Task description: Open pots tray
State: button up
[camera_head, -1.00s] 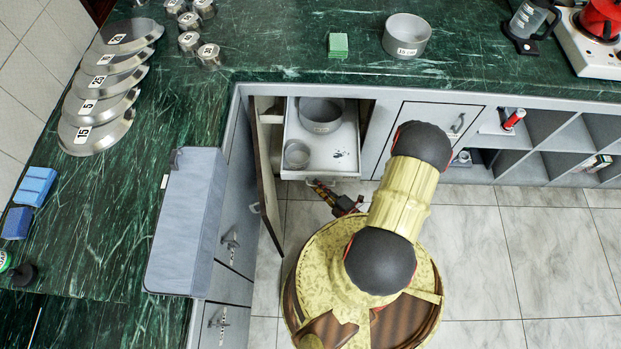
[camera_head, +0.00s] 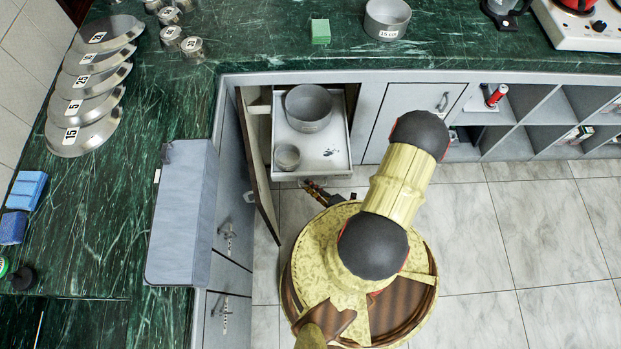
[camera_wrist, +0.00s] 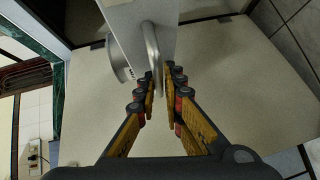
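The pots tray (camera_head: 335,150) is a white pull-out tray in the open cabinet under the counter, and it stands out from the cabinet. It holds a larger grey pot (camera_head: 309,108) and a smaller one (camera_head: 287,157). My gripper (camera_head: 309,186) is at the tray's front edge in the head view. In the wrist view, the tray's curved metal handle (camera_wrist: 153,52) lies between my gripper's fingers (camera_wrist: 161,92), which are close together around it. Exact finger contact is hard to see.
The cabinet door (camera_head: 256,165) stands open left of the tray. A grey panel-like box (camera_head: 180,215) is at the left counter's edge. Open shelves (camera_head: 540,125) are at the right. The tiled floor (camera_head: 490,240) at the right is clear.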

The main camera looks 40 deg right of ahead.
jog(key=o, duration=0.4)
jog(key=shift+c, duration=0.2)
jog(key=v, duration=1.2)
dwell(0.4)
dwell(0.5)
